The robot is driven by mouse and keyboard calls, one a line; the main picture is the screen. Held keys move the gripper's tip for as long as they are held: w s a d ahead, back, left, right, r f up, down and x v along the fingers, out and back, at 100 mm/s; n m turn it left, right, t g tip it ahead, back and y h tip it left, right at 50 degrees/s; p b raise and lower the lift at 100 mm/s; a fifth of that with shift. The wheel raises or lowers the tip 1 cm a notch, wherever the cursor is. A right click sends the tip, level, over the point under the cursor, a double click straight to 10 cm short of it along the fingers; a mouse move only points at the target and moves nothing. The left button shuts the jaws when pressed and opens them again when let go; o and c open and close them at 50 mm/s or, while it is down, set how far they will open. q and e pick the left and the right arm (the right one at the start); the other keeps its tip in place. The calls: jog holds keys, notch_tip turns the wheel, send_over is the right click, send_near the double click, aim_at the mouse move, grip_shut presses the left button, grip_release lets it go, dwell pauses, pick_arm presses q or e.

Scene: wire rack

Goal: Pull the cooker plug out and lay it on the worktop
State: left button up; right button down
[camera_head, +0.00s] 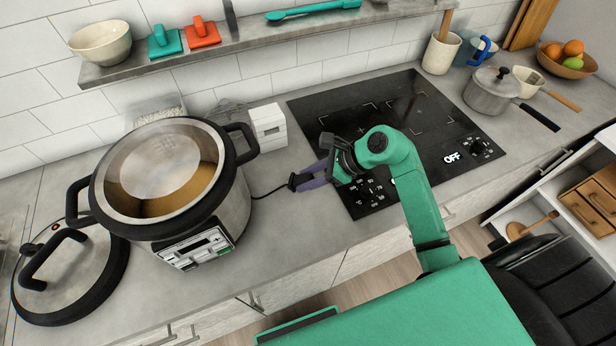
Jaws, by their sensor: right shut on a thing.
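The silver and black cooker (165,190) stands at the left of the worktop (290,235) with its pot open at the top. A dark cord runs from its right side to the small black plug (293,182). My right gripper (304,180), with purple fingers, is shut on the plug. The plug is clear of the white socket block (268,128) behind it, over the bare worktop left of the hob. I cannot tell whether it touches the surface. The fingers partly hide the plug. My left gripper is not in view.
The cooker's lid (75,275) lies at the far left. The black hob (415,115) is right of the plug, partly under my right arm. A saucepan (492,92) stands beyond it. A shelf (260,35) runs along the wall. The worktop in front of the plug is clear.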

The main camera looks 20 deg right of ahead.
jog(key=shift+w+f, duration=0.25)
jog(key=shift+w, duration=0.2)
jog(key=shift+f+b, duration=0.35)
jog(key=shift+s+f+b, duration=0.45)
jog(key=shift+f+b, duration=0.05)
jog(key=shift+f, duration=0.1)
jog(key=shift+s+f+b, duration=0.4)
jog(key=shift+f+b, duration=0.05)
jog(key=shift+f, duration=0.15)
jog(key=shift+w+f+b, duration=0.3)
jog(key=shift+f+b, duration=0.2)
jog(key=shift+f, duration=0.45)
jog(key=shift+w+f, duration=0.15)
jog(key=shift+f, duration=0.1)
jog(key=shift+s, duration=0.2)
jog(key=c, duration=0.8)
grip_release()
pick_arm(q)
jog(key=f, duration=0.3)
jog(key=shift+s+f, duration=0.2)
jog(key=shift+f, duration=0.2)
pick_arm(e)
jog(key=o, duration=0.4)
jog(key=shift+w, duration=0.1)
